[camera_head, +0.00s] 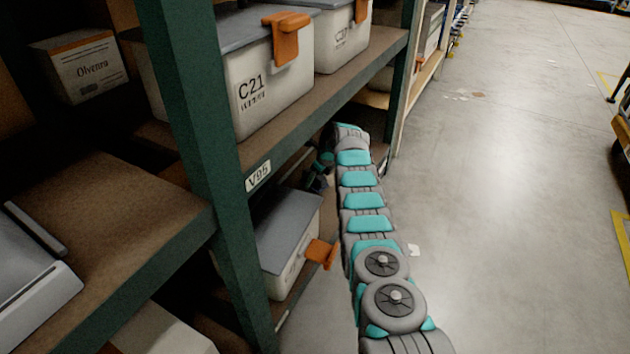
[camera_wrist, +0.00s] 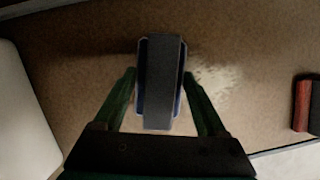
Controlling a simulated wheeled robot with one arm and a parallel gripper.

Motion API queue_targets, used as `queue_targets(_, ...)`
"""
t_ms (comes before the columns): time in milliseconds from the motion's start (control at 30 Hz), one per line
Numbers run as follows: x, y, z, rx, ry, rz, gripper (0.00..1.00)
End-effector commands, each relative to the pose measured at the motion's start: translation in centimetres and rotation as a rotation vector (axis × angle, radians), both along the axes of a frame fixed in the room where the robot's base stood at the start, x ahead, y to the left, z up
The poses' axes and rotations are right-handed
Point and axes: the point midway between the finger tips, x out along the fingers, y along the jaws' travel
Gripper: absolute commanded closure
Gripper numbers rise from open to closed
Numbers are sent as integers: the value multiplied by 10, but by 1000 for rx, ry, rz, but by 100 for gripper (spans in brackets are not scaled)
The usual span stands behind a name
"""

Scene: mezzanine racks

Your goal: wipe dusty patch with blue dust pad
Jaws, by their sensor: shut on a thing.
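In the wrist view my gripper (camera_wrist: 160,88) is shut on the blue dust pad (camera_wrist: 160,75), a block with a grey top and blue edges held between the green fingers. The pad is over the brown shelf board (camera_wrist: 90,60); I cannot tell whether it touches it. The dusty patch (camera_wrist: 215,78) is a pale, uneven smear just right of the pad, and the pad may hide part of it. In the head view my gripper (camera_head: 322,170) reaches in under the shelf labelled V95, mostly in shadow, and the pad cannot be made out clearly.
In the wrist view a pale bin (camera_wrist: 20,115) stands at left and a red and dark object (camera_wrist: 303,103) at right. A green post (camera_head: 205,150) stands left; floor at right is open.

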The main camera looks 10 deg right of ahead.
Motion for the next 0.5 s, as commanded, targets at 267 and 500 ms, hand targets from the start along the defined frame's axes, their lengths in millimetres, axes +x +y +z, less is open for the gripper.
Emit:
queue_targets(267,0,0,30,0,0,0,100)
queue_targets(500,0,0,51,-1,-1,0,100)
